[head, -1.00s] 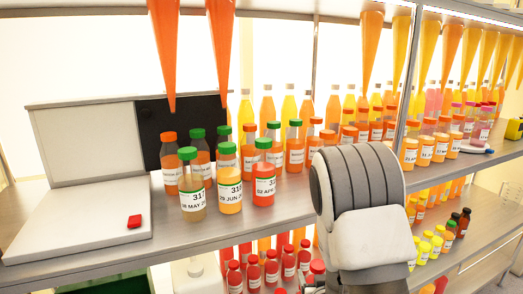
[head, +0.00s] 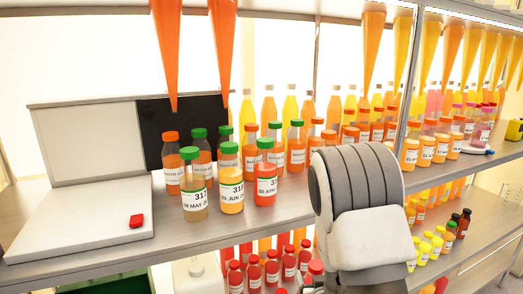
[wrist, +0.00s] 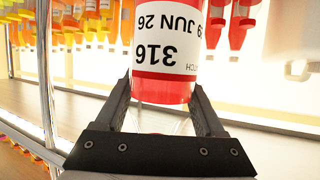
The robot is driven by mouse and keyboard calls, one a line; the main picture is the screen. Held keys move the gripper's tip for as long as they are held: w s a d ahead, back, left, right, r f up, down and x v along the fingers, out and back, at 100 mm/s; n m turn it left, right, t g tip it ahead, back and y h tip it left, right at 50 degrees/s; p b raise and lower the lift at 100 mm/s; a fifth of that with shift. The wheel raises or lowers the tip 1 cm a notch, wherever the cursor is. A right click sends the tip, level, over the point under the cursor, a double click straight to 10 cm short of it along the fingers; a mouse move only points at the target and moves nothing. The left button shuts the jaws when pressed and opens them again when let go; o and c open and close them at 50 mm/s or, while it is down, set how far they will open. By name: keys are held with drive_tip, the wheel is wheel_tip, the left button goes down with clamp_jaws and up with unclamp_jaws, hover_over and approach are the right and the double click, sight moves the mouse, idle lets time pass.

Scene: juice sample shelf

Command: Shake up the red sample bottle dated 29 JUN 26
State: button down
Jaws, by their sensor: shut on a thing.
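In the wrist view my gripper (wrist: 162,90) is shut on a red sample bottle (wrist: 165,88), its fingers on either side of it. The bottle's white label reads "316" and "9 JUN 26", upside down in this view; the date's first digit is not clear. The bottle's far end is cut off by the top edge. In the head view my gripper and the held bottle are hidden behind or below my arm.
In the head view, green-capped bottles stand on the upper shelf: a brownish one (head: 194,192), a yellow-orange one (head: 231,190) and a red one (head: 265,188). Orange cones (head: 222,50) hang above. Small red bottles (head: 271,268) stand below. A white scale-like box (head: 80,215) is left.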

drive_tip(key=w+d, duration=0.3)
drive_tip(key=d, duration=0.5)
drive_tip(key=s+a, duration=0.1)
drive_tip(key=a, duration=0.1)
drive_tip(key=s+a, duration=0.1)
drive_tip(key=a, duration=0.2)
drive_tip(key=s+a, duration=0.1)
drive_tip(key=a, duration=0.2)
drive_tip(key=shift+d, duration=0.35)
drive_tip(key=shift+w, duration=0.15)
